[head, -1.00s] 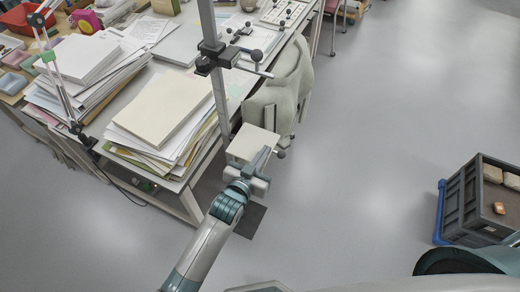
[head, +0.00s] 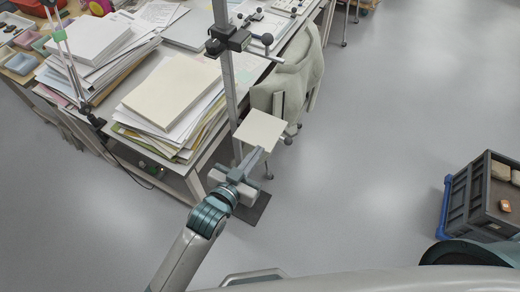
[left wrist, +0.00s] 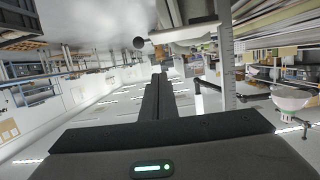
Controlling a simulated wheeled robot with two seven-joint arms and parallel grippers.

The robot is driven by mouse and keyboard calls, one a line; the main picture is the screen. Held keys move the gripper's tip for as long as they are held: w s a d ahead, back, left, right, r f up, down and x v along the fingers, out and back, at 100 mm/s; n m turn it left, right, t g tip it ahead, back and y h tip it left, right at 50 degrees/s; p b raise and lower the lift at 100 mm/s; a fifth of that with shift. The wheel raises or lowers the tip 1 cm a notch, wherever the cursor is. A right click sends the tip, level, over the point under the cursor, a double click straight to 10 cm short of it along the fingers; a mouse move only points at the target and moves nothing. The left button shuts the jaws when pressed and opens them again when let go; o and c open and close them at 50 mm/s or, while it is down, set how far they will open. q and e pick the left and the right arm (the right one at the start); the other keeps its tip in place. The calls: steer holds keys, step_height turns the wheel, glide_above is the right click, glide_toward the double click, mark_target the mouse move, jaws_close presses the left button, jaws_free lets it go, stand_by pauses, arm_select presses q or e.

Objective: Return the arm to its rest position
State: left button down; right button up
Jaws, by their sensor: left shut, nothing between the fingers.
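My left gripper (head: 257,157) comes up from the bottom on the left arm in the head view. Its fingers are closed together and hold nothing. In that view its tips overlap the lower edge of a small cream square plate (head: 262,130) beside an upright metal pole (head: 229,95); I cannot tell whether they touch. In the left wrist view the closed dark fingers (left wrist: 157,95) point away into the room, which appears upside down. My right gripper is not in view.
A desk with paper stacks (head: 172,88) stands at left, close to the arm. A chair (head: 288,88) is behind the plate. A dark crate (head: 470,200) holding sherd-like pieces (head: 505,206) stands at right. Open floor (head: 370,150) lies between.

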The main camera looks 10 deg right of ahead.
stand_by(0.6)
arm_select(q)
steer(key=s+a+f+n+g+y, duration=0.1)
steer(key=s+a+f+g+y, duration=0.3)
steer(key=f, duration=0.8)
steer(key=s+a+f+n+t+b, duration=0.15)
steer(key=a+f, duration=0.45)
steer(key=f, duration=0.7)
steer(key=s+a+f+g+y, duration=0.2)
steer(key=s+a+f+g, duration=0.3)
steer(key=f, duration=0.7)
steer(key=s+a+f+g+y, duration=0.1)
steer(key=s+a+f, duration=0.4)
steer(key=s, duration=0.5)
steer(key=s+a+f+n+g+y, duration=0.1)
steer(key=s+a+f, duration=0.4)
steer(key=s+f, duration=0.3)
steer(key=s+a+f+n+g, duration=0.1)
steer(key=s+a+f, duration=0.4)
steer(key=s, duration=0.9)
steer(key=shift+s+a+f+g+y, duration=0.25)
steer(key=shift+f+g+y, duration=0.2)
steer(key=shift+f, duration=0.2)
steer(key=shift+w+n, duration=0.1)
steer(key=shift+n, duration=0.15)
